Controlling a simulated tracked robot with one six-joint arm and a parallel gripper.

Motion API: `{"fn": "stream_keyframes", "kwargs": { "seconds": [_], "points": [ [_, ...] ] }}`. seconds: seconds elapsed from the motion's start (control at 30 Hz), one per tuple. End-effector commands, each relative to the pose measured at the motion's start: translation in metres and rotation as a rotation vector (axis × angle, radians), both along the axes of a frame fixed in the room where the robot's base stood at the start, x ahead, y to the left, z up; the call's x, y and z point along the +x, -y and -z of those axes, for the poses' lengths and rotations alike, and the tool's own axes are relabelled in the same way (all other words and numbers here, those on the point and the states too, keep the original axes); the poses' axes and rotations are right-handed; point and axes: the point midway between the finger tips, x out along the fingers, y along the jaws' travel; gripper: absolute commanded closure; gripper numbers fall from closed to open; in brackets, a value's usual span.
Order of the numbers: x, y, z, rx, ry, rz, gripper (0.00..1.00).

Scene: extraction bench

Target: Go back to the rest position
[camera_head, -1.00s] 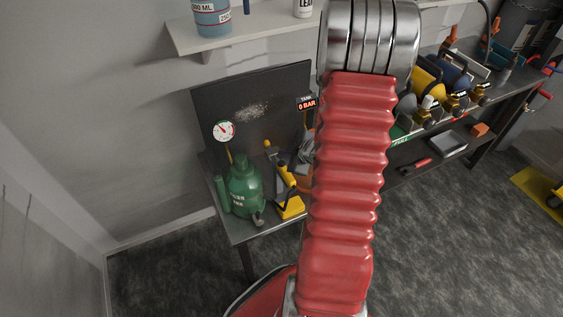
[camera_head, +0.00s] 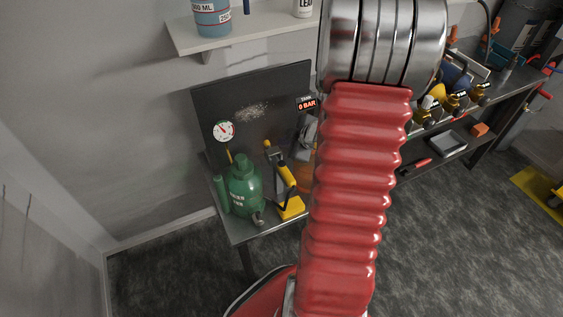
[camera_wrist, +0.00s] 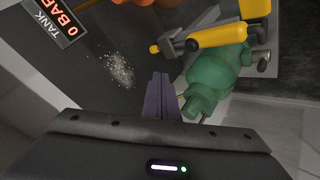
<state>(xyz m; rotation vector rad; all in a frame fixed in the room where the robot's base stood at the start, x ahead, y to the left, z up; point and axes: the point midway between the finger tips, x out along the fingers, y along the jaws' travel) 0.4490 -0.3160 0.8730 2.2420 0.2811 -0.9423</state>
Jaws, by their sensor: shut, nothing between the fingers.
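My gripper (camera_wrist: 161,92) shows in the wrist view as dark fingers, shut and empty, pointing toward the dark back panel (camera_wrist: 62,98). A yellow-handled tool (camera_wrist: 212,36) is above the jack. In the head view my red ribbed arm covers the middle and hides my gripper.
The bench (camera_head: 236,229) runs from the left toward the upper right, its middle hidden by my arm. A tank display (camera_head: 306,104) reads 0 BAR. A shelf (camera_head: 190,40) with bottles is above. Tools crowd the bench's right part.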

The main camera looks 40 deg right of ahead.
Motion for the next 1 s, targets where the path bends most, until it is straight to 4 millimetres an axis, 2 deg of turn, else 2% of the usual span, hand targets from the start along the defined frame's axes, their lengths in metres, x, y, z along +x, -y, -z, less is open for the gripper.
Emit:
{"fn": "stream_keyframes", "kwargs": {
  "seconds": [0.8,1.0],
  "points": [
    [0.000,0.000,0.001,0.000,-0.002,0.003,1.00],
    [-0.013,0.016,0.011,-0.016,-0.061,0.078,1.00]
  ]
}}
